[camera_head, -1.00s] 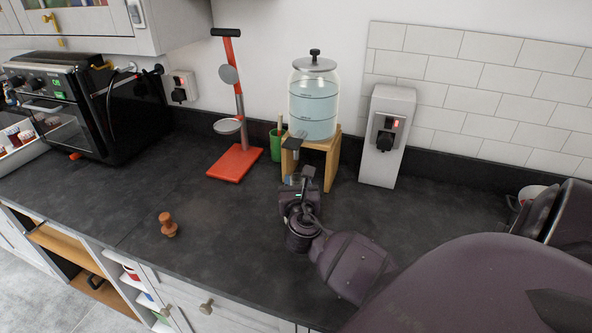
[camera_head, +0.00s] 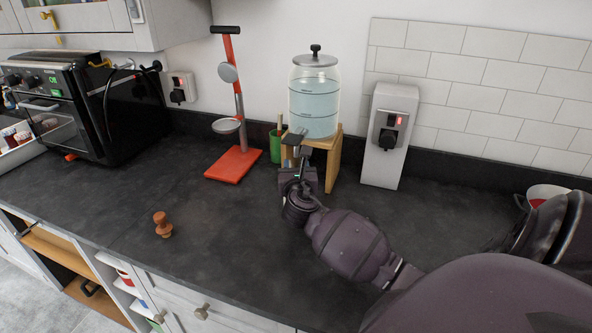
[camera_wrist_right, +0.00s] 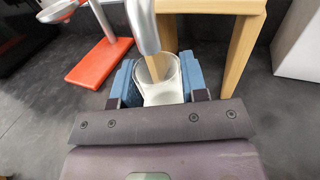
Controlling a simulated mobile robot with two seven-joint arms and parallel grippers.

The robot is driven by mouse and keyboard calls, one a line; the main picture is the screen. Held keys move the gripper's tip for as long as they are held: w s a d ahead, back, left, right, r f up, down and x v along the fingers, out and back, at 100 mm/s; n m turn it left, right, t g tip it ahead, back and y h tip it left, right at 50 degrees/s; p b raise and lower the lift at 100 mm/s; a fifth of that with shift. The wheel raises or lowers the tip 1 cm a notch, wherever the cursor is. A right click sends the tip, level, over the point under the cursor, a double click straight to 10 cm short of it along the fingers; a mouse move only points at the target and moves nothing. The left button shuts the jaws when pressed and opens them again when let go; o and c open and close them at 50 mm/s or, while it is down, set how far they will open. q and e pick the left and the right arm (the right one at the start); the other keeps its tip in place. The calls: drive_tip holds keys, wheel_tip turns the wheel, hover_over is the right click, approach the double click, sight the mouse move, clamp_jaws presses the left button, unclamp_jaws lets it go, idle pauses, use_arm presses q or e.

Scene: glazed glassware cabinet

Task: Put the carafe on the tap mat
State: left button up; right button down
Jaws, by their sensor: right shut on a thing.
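The carafe (camera_wrist_right: 160,93) shows in the right wrist view as a clear, whitish vessel with a round open rim, between the two blue finger pads of my right gripper (camera_wrist_right: 162,82). The gripper is shut on it. The silver tap of the water dispenser (camera_head: 314,100) comes down in front of the carafe's mouth in that view; I cannot tell whether they touch. In the head view my right gripper (camera_head: 297,165) is in front of the dispenser's wooden stand (camera_head: 334,160) and hides the carafe. I cannot make out the tap mat. My left gripper is not in view.
A red-based stand (camera_head: 233,164) and a green cup (camera_head: 275,147) are left of the dispenser. A white socket tower (camera_head: 382,165) is to its right. A wooden knob-shaped thing (camera_head: 162,224) stands on the dark counter (camera_head: 120,185), with clear room around it. Dark pans are at the right.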

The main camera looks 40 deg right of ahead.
drive_tip(key=c, duration=0.6)
unclamp_jaws()
drive_tip(key=shift+s, duration=0.1)
drive_tip(key=v, duration=1.1)
drive_tip(key=shift+s+a, duration=0.3)
